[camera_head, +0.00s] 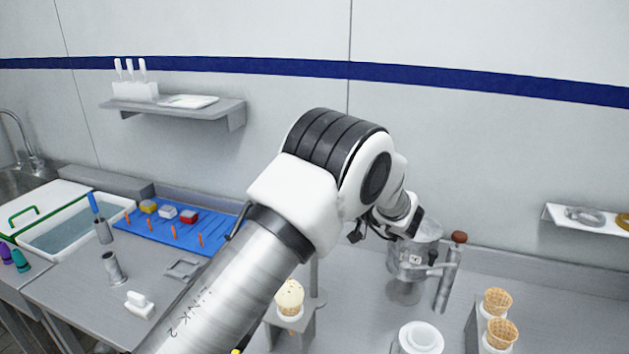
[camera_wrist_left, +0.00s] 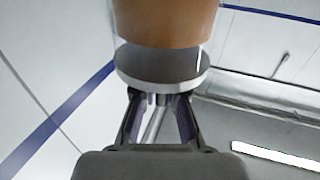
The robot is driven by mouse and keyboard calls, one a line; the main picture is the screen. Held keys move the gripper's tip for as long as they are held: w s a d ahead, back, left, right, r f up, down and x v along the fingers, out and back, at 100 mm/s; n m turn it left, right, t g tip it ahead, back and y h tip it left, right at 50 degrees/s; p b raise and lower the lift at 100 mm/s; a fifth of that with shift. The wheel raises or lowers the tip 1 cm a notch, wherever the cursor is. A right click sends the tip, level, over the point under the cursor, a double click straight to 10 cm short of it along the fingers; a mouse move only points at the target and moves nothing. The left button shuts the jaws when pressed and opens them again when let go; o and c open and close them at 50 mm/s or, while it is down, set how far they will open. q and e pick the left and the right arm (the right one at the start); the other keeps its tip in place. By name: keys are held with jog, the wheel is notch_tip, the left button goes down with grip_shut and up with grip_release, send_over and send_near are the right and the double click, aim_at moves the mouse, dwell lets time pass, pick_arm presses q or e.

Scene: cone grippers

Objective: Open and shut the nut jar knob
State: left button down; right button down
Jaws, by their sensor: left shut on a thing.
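The nut jar (camera_head: 404,290) appears to be the clear, greyish vessel on the counter right of centre in the head view. My left arm reaches across the picture to it, and my left gripper (camera_head: 425,265) is at its front. In the left wrist view, a brown cylinder above a grey disc with a pale rim (camera_wrist_left: 165,80) fills the top. My left gripper (camera_wrist_left: 160,100) has its fingers drawn together just below that disc, shut on the knob. The knob itself is mostly hidden, and its turn cannot be told. My right gripper is not in view.
Waffle cones (camera_head: 498,301) stand in a holder at the right. A filled cone (camera_head: 290,298) and a white round container (camera_head: 421,338) are in front. A blue tray (camera_head: 180,226) lies left.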

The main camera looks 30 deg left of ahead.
pick_arm(q)
jog(key=shift+n+g, duration=1.7)
jog(key=shift+g, duration=0.9)
jog(key=shift+g+h, duration=0.3)
jog(key=c, duration=1.2)
grip_release()
jog(key=shift+a, duration=0.1)
jog(key=shift+c, duration=0.2)
jog(key=v, duration=1.2)
jog(key=shift+s, duration=0.1)
